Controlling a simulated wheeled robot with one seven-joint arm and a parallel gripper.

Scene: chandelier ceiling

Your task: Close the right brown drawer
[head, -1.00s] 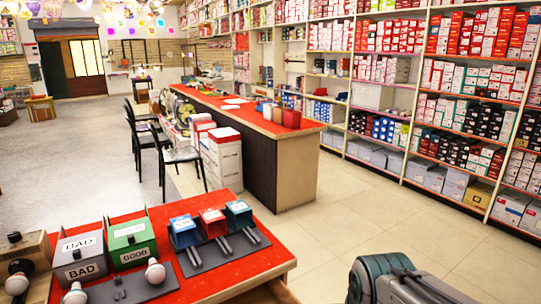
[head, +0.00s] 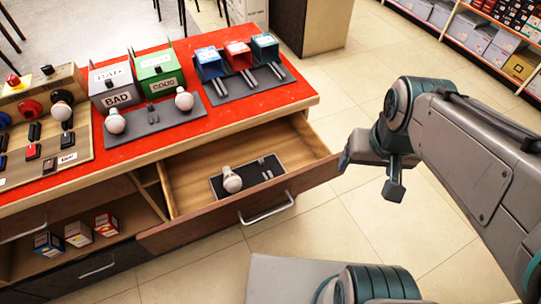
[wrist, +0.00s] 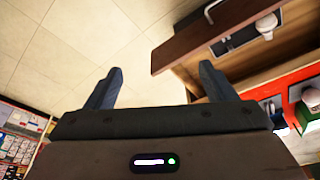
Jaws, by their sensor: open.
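The right brown drawer (head: 205,227) is pulled out from under the red-topped counter. Its front has a silver bar handle (head: 268,209), and a dark tray (head: 217,186) with a white bulb (head: 232,180) lies inside. My gripper (head: 372,174) is open and empty, just right of the drawer's right front corner and apart from it. In the wrist view my two fingers (wrist: 158,88) are spread over the tiled floor. The drawer front (wrist: 190,42) shows there at upper right, beyond the right finger.
The red counter (head: 300,95) carries several boxes, bulbs and a switch board (head: 75,155). An open shelf (head: 130,212) with small boxes is left of the drawer. A lower dark drawer (head: 80,275) is at bottom left.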

